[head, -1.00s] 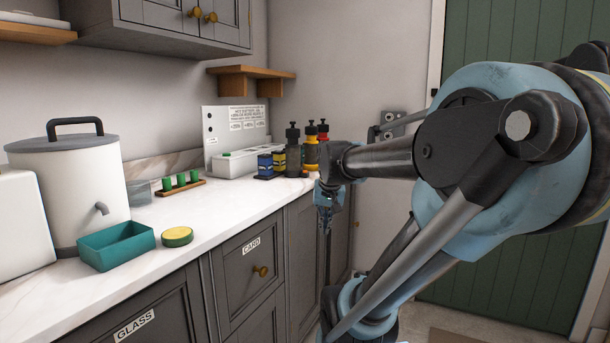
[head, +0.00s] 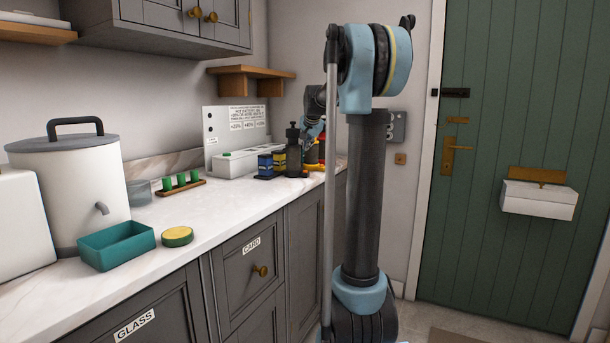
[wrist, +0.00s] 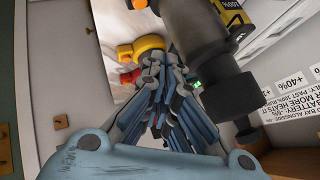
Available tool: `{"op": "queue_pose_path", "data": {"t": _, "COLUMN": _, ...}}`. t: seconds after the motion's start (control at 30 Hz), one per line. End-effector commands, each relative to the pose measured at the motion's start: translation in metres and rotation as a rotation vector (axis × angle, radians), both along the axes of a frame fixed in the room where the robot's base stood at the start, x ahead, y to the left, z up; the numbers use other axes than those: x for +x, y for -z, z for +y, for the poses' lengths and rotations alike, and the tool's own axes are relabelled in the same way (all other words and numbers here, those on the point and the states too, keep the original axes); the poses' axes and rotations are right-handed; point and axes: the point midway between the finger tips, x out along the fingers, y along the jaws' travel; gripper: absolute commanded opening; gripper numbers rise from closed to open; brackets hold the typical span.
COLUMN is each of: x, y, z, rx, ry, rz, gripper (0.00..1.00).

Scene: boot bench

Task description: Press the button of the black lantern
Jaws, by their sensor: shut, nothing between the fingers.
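The black lantern (head: 293,158) stands upright at the far end of the white counter, with a dark knob-like top. In the wrist view the black lantern (wrist: 198,48) is large and close, to the right of my fingers. My gripper (wrist: 170,65) is shut and empty beside the lantern; I cannot tell whether it touches it. In the head view my gripper (head: 314,133) is small, just right of the lantern's upper part, and partly hidden. The lantern's button cannot be made out clearly.
Blue and yellow battery packs (head: 265,165) and a white box (head: 235,165) are left of the black lantern. A sign board (head: 225,122) stands behind.

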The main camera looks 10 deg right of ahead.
Motion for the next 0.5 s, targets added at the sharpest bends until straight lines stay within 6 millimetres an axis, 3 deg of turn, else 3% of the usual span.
{"op": "queue_pose_path", "data": {"t": 0.1, "x": 0.019, "y": -0.005, "z": -0.001, "rx": 0.017, "ry": 0.018, "rz": -0.018, "gripper": 0.00}}
{"op": "queue_pose_path", "data": {"t": 0.2, "x": 0.025, "y": -0.006, "z": -0.001, "rx": 0.023, "ry": 0.025, "rz": -0.026, "gripper": 0.00}}
{"op": "queue_pose_path", "data": {"t": 0.5, "x": 0.026, "y": -0.007, "z": -0.001, "rx": 0.025, "ry": 0.027, "rz": -0.027, "gripper": 0.00}}
